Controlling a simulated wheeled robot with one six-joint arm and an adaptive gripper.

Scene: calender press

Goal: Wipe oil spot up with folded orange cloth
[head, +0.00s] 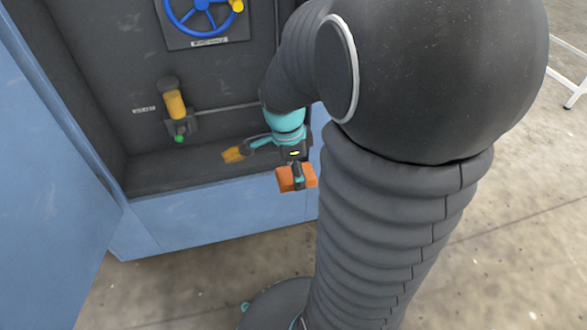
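My gripper (297,176) hangs at the cabinet's front edge, pointing down. It appears shut on the folded orange cloth (284,178), whose orange parts show on both sides of the dark fingers. The cloth is in front of the blue lower panel; I cannot tell whether it touches anything. A small amber-orange patch or object (233,154) shows on the dark ledge left of my gripper, at the end of a dark, teal-edged piece.
The dark ledge (160,176) lies inside the blue cabinet. Above it are a yellow fitting with a green tip (175,105) and a blue handwheel (201,16). An open blue door (50,200) stands at left. My arm hides much of the right side.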

